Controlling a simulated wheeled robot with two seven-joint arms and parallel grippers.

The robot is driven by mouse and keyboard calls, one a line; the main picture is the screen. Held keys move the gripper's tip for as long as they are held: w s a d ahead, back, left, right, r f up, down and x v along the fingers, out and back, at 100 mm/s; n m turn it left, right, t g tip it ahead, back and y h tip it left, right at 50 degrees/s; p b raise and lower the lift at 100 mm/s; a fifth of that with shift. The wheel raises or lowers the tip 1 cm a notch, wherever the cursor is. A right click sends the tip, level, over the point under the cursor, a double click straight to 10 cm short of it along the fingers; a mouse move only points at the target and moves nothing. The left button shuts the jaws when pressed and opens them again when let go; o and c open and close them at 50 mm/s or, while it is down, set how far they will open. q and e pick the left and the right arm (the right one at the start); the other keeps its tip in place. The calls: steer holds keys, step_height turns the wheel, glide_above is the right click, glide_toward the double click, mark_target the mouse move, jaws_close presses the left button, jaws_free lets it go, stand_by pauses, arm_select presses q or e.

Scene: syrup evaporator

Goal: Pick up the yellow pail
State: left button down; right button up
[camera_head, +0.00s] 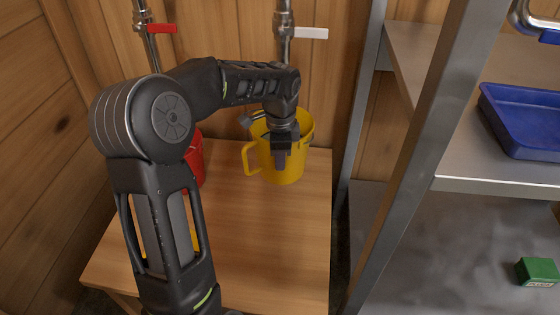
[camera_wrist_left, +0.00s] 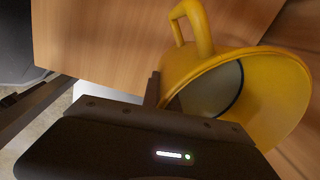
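The yellow pail (camera_head: 295,165) stands upright on the wooden table, below the pipe with the white-handled valve. Its handle (camera_head: 249,158) points left, and it also shows large in the left wrist view (camera_wrist_left: 262,85). My left gripper (camera_head: 281,158) points down at the pail's near side, with a finger in front of the outer wall. In the left wrist view one dark finger (camera_wrist_left: 152,90) is beside the pail's rim. The other finger is hidden, so I cannot tell whether the gripper is closed on the wall. My right gripper is out of view.
A red pail (camera_head: 199,165) stands left on the wooden table (camera_head: 270,245), partly behind my arm. Pipes with red (camera_head: 161,28) and white (camera_head: 310,33) valve handles hang above. A metal shelf (camera_head: 415,150) on the right holds a blue tray (camera_head: 525,120) and a green box (camera_head: 537,271).

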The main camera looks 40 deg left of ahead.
arm_select(q)
steer(key=shift+w+r, duration=0.15)
steer(key=shift+r, duration=0.15)
stand_by(0.5)
